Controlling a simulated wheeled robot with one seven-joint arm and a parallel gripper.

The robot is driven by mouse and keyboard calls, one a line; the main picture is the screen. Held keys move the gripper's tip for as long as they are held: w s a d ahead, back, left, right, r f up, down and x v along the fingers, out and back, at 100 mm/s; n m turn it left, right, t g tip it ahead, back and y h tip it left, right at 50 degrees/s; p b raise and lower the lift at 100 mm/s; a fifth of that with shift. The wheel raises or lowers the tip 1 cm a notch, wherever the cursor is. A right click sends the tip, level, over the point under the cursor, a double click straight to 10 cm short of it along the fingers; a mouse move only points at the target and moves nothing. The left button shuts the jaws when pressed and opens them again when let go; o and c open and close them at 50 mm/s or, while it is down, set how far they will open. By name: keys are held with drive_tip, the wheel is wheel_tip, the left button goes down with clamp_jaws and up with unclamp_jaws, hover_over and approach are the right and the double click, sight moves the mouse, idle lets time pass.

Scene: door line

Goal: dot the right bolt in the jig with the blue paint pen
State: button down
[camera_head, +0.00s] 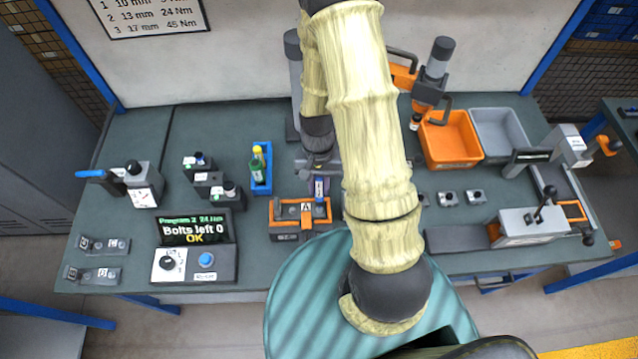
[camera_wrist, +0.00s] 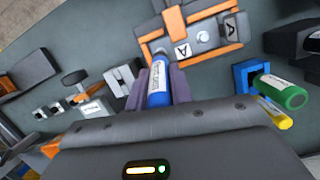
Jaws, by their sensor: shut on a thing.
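My gripper (camera_wrist: 160,86) is shut on the blue paint pen (camera_wrist: 158,80), which stands out between its two purple fingers. In the head view the pen (camera_head: 319,188) is just behind the right part of the jig. The orange and dark jig (camera_head: 284,225) lies on the bench with a label A; it also shows in the wrist view (camera_wrist: 232,28). The right bolt's place is close to the pen's end, largely covered in the wrist view. I cannot tell whether the pen touches it or whether there is paint on it.
A blue holder (camera_head: 262,188) left of the jig has a green and a yellow pen. A display (camera_head: 195,228) reads "Bolts left 0 OK". Orange (camera_head: 450,140) and grey (camera_head: 500,135) bins stand at the back right.

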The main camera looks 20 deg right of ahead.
drive_tip(key=shift+f, duration=0.4)
idle(0.4)
drive_tip(key=shift+s+a+p+v, duration=0.1)
drive_tip(key=shift+s+p+v, duration=0.15)
drive_tip(key=shift+p+v, duration=0.65)
drive_tip(key=shift+s+a+p+v, duration=0.1)
drive_tip(key=shift+s+p+v, duration=0.1)
drive_tip(key=shift+p+v, duration=0.7)
drive_tip(key=shift+s+p+v, duration=0.25)
drive_tip(key=shift+p+v, duration=0.25)
drive_tip(key=shift+v, duration=0.7)
drive_tip(key=shift+r, duration=0.15)
